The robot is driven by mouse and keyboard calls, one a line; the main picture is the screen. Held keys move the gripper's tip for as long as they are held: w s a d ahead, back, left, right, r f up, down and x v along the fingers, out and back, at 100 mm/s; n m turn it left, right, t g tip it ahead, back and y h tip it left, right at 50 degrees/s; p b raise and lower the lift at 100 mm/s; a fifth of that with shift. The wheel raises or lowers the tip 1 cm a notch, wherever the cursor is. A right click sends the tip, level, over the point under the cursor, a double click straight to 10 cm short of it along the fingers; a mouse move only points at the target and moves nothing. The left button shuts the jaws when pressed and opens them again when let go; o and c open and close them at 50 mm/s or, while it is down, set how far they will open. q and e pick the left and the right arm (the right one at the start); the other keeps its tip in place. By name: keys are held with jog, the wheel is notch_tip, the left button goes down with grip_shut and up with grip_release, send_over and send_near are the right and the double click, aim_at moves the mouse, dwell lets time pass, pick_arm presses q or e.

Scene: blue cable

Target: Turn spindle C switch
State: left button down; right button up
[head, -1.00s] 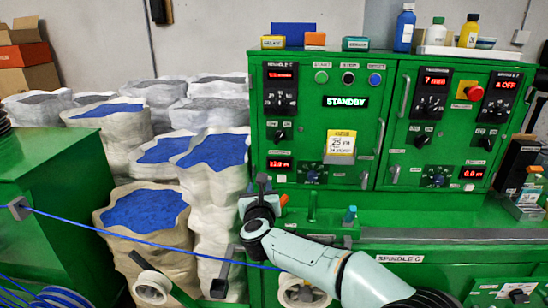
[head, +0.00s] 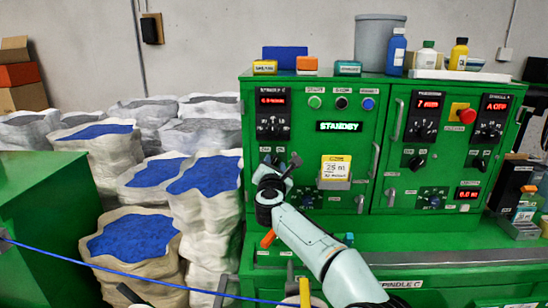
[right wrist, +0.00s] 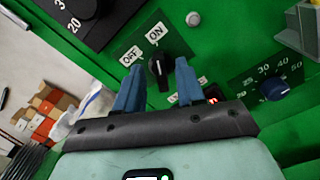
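A black rotary switch (right wrist: 160,68) with OFF and ON labels sits on the green panel, below a large black dial (right wrist: 85,10) in the right wrist view. My right gripper (right wrist: 160,78) is open, its blue fingertips either side of the knob; I cannot tell whether they touch it. In the head view my right gripper (head: 280,163) is at the left cabinet panel (head: 308,140), hiding this switch. The label over that panel is too blurred to read surely; a SPINDLE C label (head: 392,284) shows on the lower front.
A yellow-white card holder (head: 335,170) juts from the panel right of my gripper. A blue cable (head: 130,274) crosses low in front. Sacks (head: 120,250) of blue pellets stand left.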

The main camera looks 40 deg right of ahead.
jog(key=shift+w+d, duration=0.5)
jog(key=shift+w, duration=0.05)
pick_arm(q)
jog(key=shift+w+r, duration=0.2)
jog(key=shift+r, duration=0.25)
pick_arm(e)
grip_shut()
